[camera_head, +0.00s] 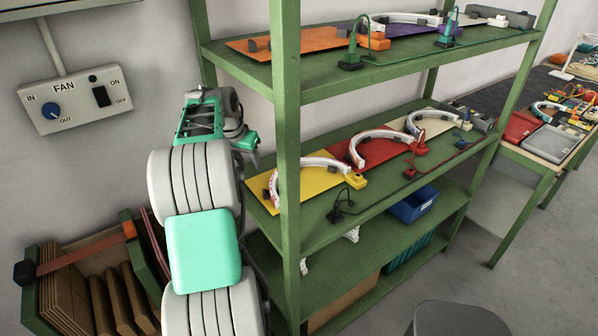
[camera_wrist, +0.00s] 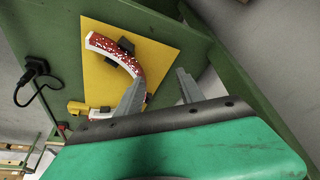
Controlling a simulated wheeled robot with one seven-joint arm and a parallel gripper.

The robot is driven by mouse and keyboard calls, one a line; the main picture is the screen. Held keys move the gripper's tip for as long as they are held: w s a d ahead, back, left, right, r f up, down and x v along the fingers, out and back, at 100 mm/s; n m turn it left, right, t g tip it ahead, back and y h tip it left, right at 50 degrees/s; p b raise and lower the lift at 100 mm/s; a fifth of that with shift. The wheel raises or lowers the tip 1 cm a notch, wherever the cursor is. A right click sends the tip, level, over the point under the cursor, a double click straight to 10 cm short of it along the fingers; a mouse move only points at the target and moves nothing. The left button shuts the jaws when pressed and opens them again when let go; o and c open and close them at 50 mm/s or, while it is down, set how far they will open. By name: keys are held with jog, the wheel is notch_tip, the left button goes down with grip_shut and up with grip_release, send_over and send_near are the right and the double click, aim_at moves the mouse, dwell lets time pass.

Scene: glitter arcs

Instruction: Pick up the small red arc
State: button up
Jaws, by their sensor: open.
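A red arc with white speckles (camera_wrist: 128,60) lies on a yellow mat (camera_wrist: 165,65) in the wrist view, with a black clip (camera_wrist: 125,45) on it. In the head view this arc (camera_head: 320,161) is on the middle shelf's left mat (camera_head: 322,183), partly hidden by the green post. My gripper (camera_wrist: 161,80) is open and empty, its fingers pointing towards the mat. One finger overlaps the arc's lower end in the wrist view; I cannot tell the gap. In the head view my gripper (camera_head: 255,158) is left of the post, near the shelf's left end.
The green post (camera_head: 287,130) stands close to my arm. Two more arcs lie on a red mat (camera_head: 347,152) and a cream mat (camera_head: 447,128) to the right. A yellow block (camera_head: 356,181) and a black plug (camera_head: 336,214) are near the yellow mat. The upper shelf (camera_head: 300,85) is overhead.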

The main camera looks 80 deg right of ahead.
jog(key=m, duration=0.2)
send_over(275, 177)
jog(key=shift+f+g, duration=0.3)
jog(key=shift+f, duration=0.5)
jog(key=x, duration=0.2)
jog(key=p+x, duration=0.1)
jog(key=x, duration=0.2)
jog(key=p+x, duration=0.1)
jog(key=x, duration=0.1)
jog(key=shift+w+d+f, duration=0.2)
jog(key=shift+w+f, duration=0.05)
jog(key=shift+w, duration=0.05)
grip_shut()
